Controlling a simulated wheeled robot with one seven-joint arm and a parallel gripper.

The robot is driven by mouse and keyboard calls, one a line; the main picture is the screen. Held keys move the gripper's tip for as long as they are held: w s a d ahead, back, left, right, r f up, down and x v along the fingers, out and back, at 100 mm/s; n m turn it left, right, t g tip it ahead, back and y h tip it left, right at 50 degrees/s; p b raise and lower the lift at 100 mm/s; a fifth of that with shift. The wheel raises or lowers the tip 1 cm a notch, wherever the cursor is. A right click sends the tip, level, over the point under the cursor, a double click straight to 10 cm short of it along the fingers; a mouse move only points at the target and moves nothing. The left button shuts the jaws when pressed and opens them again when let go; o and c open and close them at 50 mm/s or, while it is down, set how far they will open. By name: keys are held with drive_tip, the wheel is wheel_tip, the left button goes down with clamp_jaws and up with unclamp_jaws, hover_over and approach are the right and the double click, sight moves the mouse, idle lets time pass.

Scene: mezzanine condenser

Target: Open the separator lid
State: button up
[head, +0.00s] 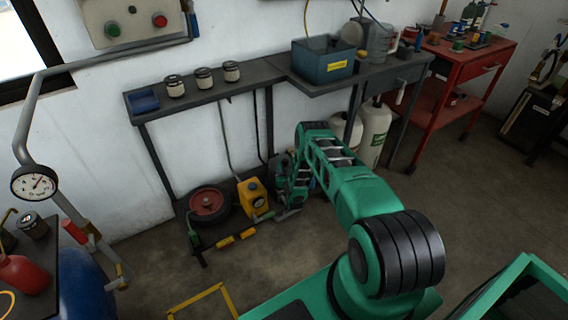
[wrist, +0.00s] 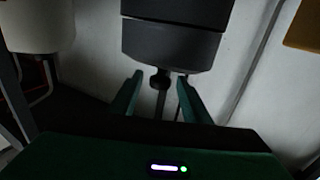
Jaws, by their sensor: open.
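In the wrist view a dark grey cylinder (wrist: 172,42) fills the top middle, seen upside down, with a seam across it. It looks like the separator, its lid (wrist: 165,60) being the band beyond the seam. A small dark knob (wrist: 160,79) stands out from the middle of the lid. My gripper (wrist: 158,88) is open and empty, one green finger on each side of the knob. Whether either finger touches it I cannot tell. In the head view my green arm reaches down beneath the bench and largely hides this spot.
A yellow unit (head: 252,195) and a red-topped round black thing (head: 208,204) stand left of my arm. White cylinders (head: 375,132) stand to the right. The grey bench (head: 205,92) with jars and a blue bin (head: 323,62) is above. Open floor lies right.

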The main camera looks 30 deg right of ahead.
drive_tip(key=shift+w+d, duration=0.1)
drive_tip(key=shift+w, duration=0.25)
drive_tip(key=shift+c, duration=0.5)
